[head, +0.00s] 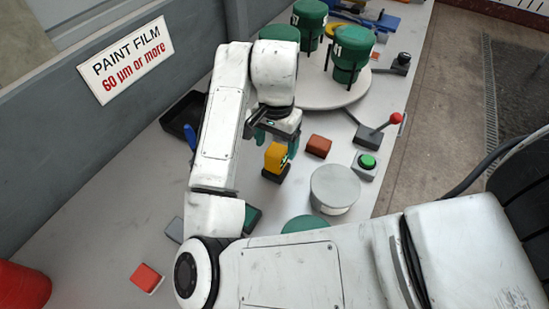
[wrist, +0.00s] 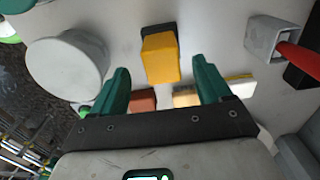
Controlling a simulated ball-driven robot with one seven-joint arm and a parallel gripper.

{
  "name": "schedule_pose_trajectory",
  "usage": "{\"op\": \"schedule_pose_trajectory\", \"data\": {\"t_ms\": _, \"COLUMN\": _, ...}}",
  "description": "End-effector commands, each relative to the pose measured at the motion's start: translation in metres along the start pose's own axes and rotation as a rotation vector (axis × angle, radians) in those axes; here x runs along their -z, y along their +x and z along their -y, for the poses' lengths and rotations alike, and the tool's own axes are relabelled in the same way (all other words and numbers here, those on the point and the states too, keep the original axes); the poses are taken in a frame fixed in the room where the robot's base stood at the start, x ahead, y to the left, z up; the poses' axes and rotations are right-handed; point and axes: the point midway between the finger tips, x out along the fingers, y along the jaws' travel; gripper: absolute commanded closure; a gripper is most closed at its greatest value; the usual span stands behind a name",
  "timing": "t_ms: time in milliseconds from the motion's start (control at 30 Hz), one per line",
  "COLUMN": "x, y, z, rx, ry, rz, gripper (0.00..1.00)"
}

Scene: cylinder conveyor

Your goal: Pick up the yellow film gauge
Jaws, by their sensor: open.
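The yellow film gauge (head: 276,157) is a small upright yellow block on a dark base, standing on the bench near the middle of the head view. In the wrist view the yellow gauge (wrist: 160,58) appears at upper centre, with its dark end at the far side. My gripper (head: 278,137) hangs just above the gauge in the head view. In the wrist view the two green fingers of my gripper (wrist: 162,78) are spread wide, with the gauge showing in the gap ahead of the tips. Nothing is held, and no contact shows.
A brown block (head: 318,146) stands close right of the gauge. A grey cylinder (head: 335,187) stands nearer, at lower right. A green button box (head: 366,165) and red-knobbed lever (head: 395,118) are right. A round table (head: 318,92) with green pots is behind. A black tray (head: 178,118) lies left.

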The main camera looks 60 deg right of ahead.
Motion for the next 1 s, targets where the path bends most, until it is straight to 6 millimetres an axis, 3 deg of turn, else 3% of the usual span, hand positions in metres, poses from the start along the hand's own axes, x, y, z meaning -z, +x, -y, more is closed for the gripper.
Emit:
{"op": "schedule_pose_trajectory", "data": {"t_ms": 433, "x": 0.004, "y": 0.048, "z": 0.003, "rx": -0.001, "ry": 0.0, "rz": 0.0, "gripper": 0.22}}
{"op": "schedule_pose_trajectory", "data": {"t_ms": 733, "x": 0.004, "y": 0.054, "z": 0.003, "rx": 0.001, "ry": 0.001, "rz": 0.0, "gripper": 0.22}}
{"op": "schedule_pose_trajectory", "data": {"t_ms": 1000, "x": 0.004, "y": 0.054, "z": 0.003, "rx": 0.001, "ry": 0.001, "rz": 0.0, "gripper": 0.47}}
